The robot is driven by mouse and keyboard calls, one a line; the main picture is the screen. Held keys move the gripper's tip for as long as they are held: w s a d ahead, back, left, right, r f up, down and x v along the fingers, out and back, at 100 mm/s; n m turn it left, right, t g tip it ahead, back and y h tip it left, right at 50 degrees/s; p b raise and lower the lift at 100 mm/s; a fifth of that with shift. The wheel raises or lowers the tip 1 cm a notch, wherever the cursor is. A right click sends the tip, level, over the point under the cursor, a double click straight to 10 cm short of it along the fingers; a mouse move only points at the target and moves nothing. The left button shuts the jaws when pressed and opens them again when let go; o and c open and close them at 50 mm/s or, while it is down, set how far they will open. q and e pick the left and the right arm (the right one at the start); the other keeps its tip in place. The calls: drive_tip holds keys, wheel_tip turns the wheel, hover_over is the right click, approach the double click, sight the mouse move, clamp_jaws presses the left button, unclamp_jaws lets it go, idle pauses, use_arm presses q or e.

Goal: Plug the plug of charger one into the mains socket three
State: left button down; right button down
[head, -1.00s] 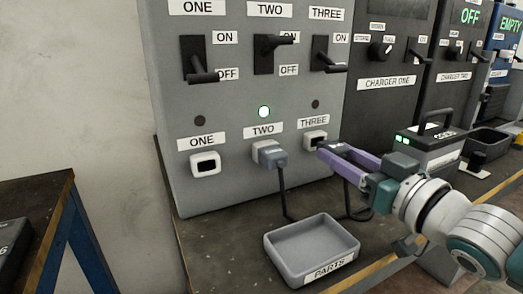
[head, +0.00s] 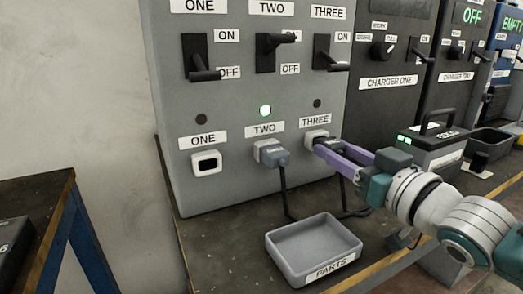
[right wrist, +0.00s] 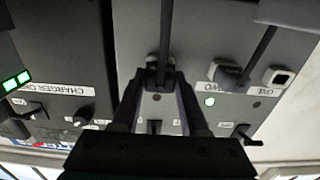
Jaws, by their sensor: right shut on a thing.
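Mains socket three (head: 314,133) is a pale socket under the THREE label on the grey panel. My right gripper (head: 322,146), with purple fingers, is right at its front, covering its lower part. The gripper is shut on a dark plug (right wrist: 158,78), seen between the fingers in the right wrist view, with its cable (right wrist: 166,30) running away from it. I cannot tell how far the plug is in the socket. The charger one unit (head: 388,120) stands right of the panel. My left gripper is out of view.
Socket two (head: 270,153) holds a grey plug; its lamp (head: 265,111) glows green. Socket one (head: 206,163) is empty. Switch three's lever (head: 331,66) points down. A grey PARTS tray (head: 312,250) and a battery (head: 435,150) stand on the bench.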

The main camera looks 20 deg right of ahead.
drive_tip(key=shift+w+b, duration=0.3)
drive_tip(key=shift+w, duration=0.35)
drive_tip(key=shift+c, duration=1.8)
unclamp_jaws()
drive_tip(key=shift+w+a, duration=0.1)
drive_tip(key=shift+w, duration=0.05)
